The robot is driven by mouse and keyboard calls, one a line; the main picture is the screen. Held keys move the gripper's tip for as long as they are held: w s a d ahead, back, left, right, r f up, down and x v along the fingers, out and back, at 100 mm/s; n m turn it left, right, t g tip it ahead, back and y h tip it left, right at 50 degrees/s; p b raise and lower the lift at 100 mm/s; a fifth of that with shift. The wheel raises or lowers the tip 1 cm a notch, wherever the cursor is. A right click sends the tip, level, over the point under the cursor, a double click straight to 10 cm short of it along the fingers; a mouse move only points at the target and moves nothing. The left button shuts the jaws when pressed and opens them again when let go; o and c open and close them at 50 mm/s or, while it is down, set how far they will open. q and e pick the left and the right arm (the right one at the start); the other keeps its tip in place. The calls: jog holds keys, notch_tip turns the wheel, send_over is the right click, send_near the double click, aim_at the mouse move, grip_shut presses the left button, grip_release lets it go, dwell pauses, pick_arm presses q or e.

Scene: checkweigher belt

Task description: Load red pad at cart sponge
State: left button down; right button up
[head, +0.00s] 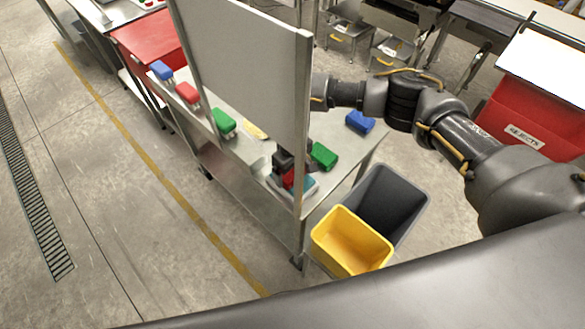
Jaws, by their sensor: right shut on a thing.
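My right arm comes in from the right and passes behind a white upright panel. Its dark gripper (283,168) shows below the panel edge, shut on a red pad (290,180). The pad is low over a grey-teal piece (307,186) on the metal cart (255,162); whether they touch I cannot tell. The panel's post hides part of the gripper and pad. Another red block (187,92) sits on the cart to the left, between a blue block (161,70) and a green block (223,122). My left gripper is not in view.
The white panel (250,65) stands along the cart. A green block (323,155) and a blue block (360,121) lie on its right part. A yellow bin (350,242) and a grey bin (408,197) stand beside it. A red rejects bin (500,118) is at right.

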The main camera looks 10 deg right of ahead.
jog(key=shift+f+b, duration=0.45)
jog(key=shift+f, duration=0.65)
dwell(1.3)
jog(key=shift+p, duration=0.4)
dwell(1.8)
notch_tip(320, 180, up, 7)
jog(key=p, duration=0.8)
jog(key=shift+p, duration=0.3)
dwell(0.5)
